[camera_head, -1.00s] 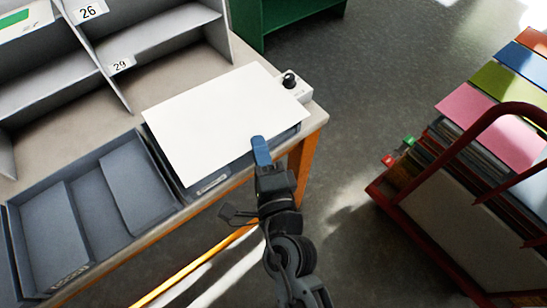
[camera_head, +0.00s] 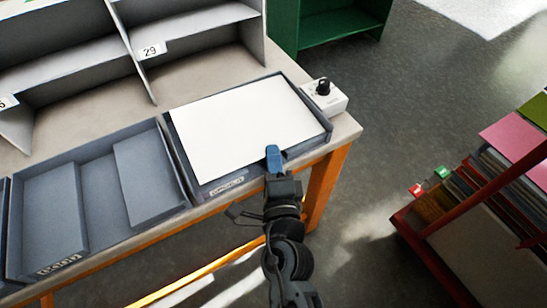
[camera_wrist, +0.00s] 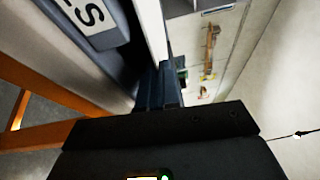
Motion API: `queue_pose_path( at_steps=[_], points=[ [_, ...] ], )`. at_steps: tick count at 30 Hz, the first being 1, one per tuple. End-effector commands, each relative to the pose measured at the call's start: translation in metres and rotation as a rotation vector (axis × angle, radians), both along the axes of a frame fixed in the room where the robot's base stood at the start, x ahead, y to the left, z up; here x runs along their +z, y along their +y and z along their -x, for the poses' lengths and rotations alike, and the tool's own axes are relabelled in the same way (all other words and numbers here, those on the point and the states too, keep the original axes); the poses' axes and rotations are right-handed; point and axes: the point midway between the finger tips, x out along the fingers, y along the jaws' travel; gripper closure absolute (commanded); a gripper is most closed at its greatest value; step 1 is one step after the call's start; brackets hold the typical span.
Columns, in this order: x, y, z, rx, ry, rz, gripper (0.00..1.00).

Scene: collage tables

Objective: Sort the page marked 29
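The white page (camera_head: 240,125) lies flat over the right grey tray (camera_head: 190,178) at the table's front edge. No number shows on its face. My gripper (camera_head: 273,158) is at the page's near edge, its blue fingertips over the tray's front rim. In the wrist view the two fingers (camera_wrist: 160,85) are together, with a thin white edge, apparently the page (camera_wrist: 152,28), running into them. A grey shelf compartment bears the label 29 (camera_head: 151,50) at the back of the table.
A second grey tray (camera_head: 150,128) with sloped panels stands to the left. A white box with a black knob (camera_head: 325,95) sits right of the page. A red-framed cart (camera_head: 430,225) of folders stands at right, a green cabinet (camera_head: 340,25) behind. Floor between is clear.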

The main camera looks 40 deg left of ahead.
Motion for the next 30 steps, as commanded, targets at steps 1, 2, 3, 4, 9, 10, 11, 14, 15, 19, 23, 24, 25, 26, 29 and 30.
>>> queue_pose_path(
  at_steps=[1,2,3,4,9,10,11,14,15,19,23,24,25,26,29,30],
  points=[
    [-0.004,0.0,0.001,0.002,0.004,0.003,1.0],
    [-0.004,0.0,0.001,0.002,0.005,0.003,1.0],
    [-0.004,0.0,0.001,0.002,0.005,0.003,1.0],
    [-0.004,0.0,0.001,0.003,0.005,0.003,1.0],
    [-0.004,0.0,0.001,0.004,0.007,0.004,0.94],
    [-0.004,0.0,0.001,0.004,0.007,0.004,0.91],
    [-0.004,0.0,0.001,0.004,0.007,0.004,0.88],
    [-0.004,0.0,0.001,0.002,0.005,0.003,0.78],
    [-0.004,0.0,0.001,0.002,0.005,0.003,0.75],
    [-0.003,0.0,0.001,0.002,0.005,0.003,0.68],
    [-0.004,0.0,0.001,0.002,0.005,0.004,0.68],
    [-0.004,0.0,0.001,0.002,0.005,0.004,0.68],
    [-0.004,-0.001,0.002,0.002,0.005,0.004,0.68],
    [-0.005,-0.002,0.002,0.003,0.006,0.005,0.68],
    [-0.006,-0.007,0.008,0.003,0.008,0.006,0.68],
    [-0.006,-0.011,0.012,0.003,0.007,0.006,0.68]
  ],
)
